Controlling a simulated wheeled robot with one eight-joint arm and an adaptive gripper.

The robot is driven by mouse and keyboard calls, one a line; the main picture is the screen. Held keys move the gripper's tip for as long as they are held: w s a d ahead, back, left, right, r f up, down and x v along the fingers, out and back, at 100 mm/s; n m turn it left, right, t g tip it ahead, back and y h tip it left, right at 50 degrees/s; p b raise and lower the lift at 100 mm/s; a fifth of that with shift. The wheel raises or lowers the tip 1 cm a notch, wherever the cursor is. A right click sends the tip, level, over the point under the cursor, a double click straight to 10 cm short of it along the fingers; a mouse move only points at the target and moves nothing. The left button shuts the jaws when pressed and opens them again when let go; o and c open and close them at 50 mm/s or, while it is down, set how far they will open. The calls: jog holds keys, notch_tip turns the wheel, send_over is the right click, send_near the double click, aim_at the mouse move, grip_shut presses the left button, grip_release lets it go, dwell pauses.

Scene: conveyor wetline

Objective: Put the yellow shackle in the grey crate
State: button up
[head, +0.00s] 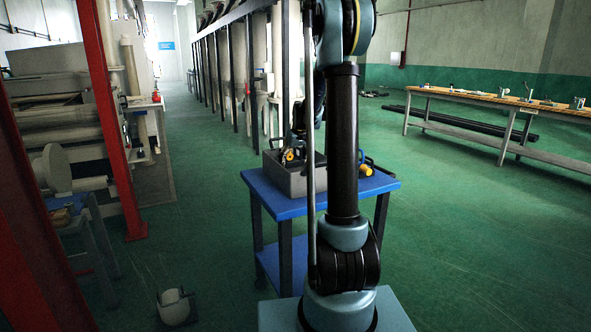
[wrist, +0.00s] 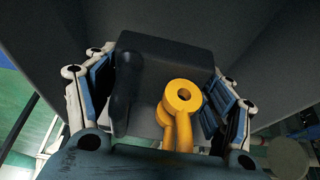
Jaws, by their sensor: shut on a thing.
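The grey crate (head: 290,184) stands on a blue-topped table behind my arm in the head view. My gripper (head: 291,152) is over the crate's opening, low near its rim. The yellow shackle (wrist: 181,100) shows between the fingers of my gripper (wrist: 160,108) in the wrist view, close to the right finger, with its round eye toward the camera. The gripper is shut on it. A small patch of yellow shows at the gripper in the head view. The shackle's lower part is hidden, and I cannot tell whether it touches the crate.
A dark block (wrist: 165,55) and a black rounded thing (wrist: 127,85) lie beyond the fingers in the wrist view. A yellow and black thing (head: 366,170) lies on the blue table (head: 262,184), right of the crate. A long workbench (head: 470,97) stands at right.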

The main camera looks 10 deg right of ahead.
aim_at(293, 167)
jog(key=shift+f, duration=2.1)
jog(key=o, duration=1.4)
jog(key=v, duration=1.2)
jog(key=shift+s, duration=0.15)
